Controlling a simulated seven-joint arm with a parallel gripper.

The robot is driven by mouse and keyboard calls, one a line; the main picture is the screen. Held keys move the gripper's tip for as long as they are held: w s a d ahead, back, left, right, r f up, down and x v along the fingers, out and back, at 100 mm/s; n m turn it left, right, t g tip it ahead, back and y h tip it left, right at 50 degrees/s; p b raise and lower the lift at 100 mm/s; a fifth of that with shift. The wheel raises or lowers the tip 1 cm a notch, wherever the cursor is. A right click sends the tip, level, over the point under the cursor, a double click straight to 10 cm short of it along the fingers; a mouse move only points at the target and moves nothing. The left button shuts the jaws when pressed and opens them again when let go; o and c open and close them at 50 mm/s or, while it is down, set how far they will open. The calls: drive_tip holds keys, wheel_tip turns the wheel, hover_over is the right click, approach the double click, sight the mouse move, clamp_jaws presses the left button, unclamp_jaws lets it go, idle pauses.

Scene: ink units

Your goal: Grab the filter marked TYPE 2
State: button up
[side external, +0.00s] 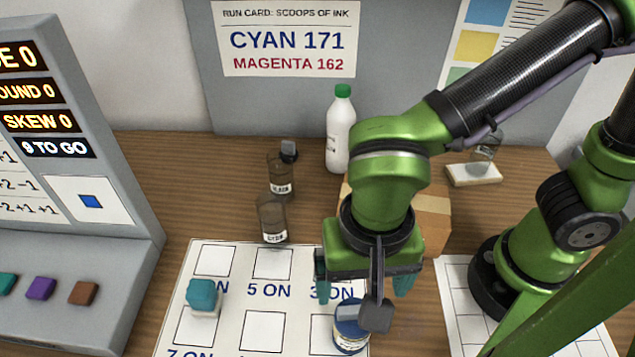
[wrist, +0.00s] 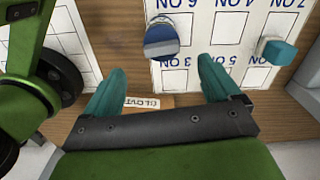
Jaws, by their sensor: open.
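I cannot read TYPE 2 on anything in either view. A round, blue-topped piece with a pale lower part (side external: 350,336) stands on the white grid sheet (side external: 232,330), near its right edge; its label is too small to read. It also shows in the wrist view (wrist: 161,38), beyond my fingers. A teal block on a pale base (side external: 202,297) stands on the same sheet further left, and in the wrist view (wrist: 277,50) at the right. My gripper (side external: 362,285) has its two teal fingers (wrist: 160,82) spread wide, with nothing held between them.
Two brown bottles (side external: 280,176) (side external: 271,220) and a white green-capped bottle (side external: 340,130) stand behind the sheet. A cardboard box (side external: 434,220) is partly hidden behind my arm. A grey console (side external: 130,270) with coloured buttons fills the left. A small clear jar (side external: 485,146) stands back right.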

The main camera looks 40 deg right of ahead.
sight(356, 310)
wheel_tip(356, 310, down, 3)
drive_tip(key=shift+f, duration=0.2)
drive_tip(key=shift+s+a+f, duration=0.1)
drive_tip(key=shift+a+f, duration=0.05)
drive_tip(key=shift+f, duration=1.2)
drive_tip(key=shift+a+f, duration=0.15)
drive_tip(key=shift+f, duration=1.15)
drive_tip(key=shift+c, duration=0.5)
drive_tip(key=c, duration=1.1)
